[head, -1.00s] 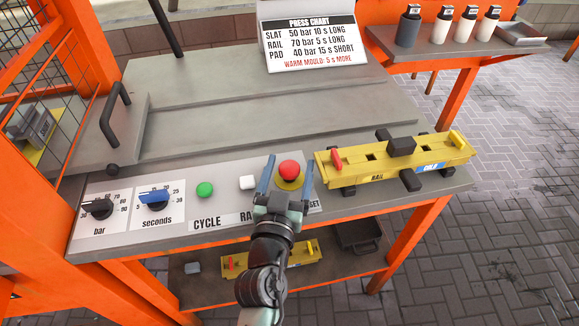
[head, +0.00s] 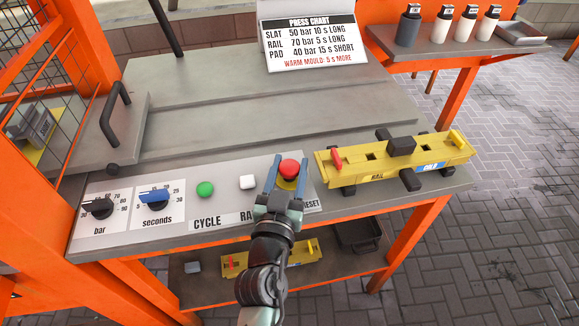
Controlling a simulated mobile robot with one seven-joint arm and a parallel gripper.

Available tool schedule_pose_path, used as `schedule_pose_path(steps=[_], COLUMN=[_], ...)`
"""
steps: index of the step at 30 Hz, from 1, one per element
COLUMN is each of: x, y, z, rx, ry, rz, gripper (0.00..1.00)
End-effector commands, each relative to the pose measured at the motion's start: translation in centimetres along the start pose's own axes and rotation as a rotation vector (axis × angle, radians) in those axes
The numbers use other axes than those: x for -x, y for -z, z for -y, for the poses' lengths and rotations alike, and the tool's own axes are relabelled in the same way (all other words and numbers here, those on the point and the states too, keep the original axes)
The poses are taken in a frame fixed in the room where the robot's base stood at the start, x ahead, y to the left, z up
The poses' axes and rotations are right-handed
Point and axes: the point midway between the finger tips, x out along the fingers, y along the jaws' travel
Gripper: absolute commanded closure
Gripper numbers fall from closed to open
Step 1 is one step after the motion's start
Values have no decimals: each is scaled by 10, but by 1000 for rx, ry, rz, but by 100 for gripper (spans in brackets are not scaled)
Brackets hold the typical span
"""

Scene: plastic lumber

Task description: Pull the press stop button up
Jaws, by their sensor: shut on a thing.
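The press stop button (head: 289,167) is a red mushroom head on a yellow base (head: 287,184), at the right end of the control panel. My gripper (head: 288,172) reaches it from the front, with one blue finger on each side of the red head. The fingers are shut on the button. The lower part of the yellow base is partly hidden by my gripper. I cannot tell whether the button is up or down.
A yellow RAIL mould (head: 395,162) lies close to the right of the button. The grey press plate (head: 270,110) lies behind.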

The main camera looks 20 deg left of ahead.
Motion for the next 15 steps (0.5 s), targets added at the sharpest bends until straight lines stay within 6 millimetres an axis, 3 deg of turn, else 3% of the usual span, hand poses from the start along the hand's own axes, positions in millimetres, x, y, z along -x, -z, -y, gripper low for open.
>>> schedule_pose_path(steps=[3,10,11,15], x=[0,0,0,0], y=[14,14,15,14], z=[-1,0,0,0], rx=[-2,0,0,0], ry=[-2,-1,0,-1], rz=[-2,-5,-6,-5], gripper=[100,100,48,23])
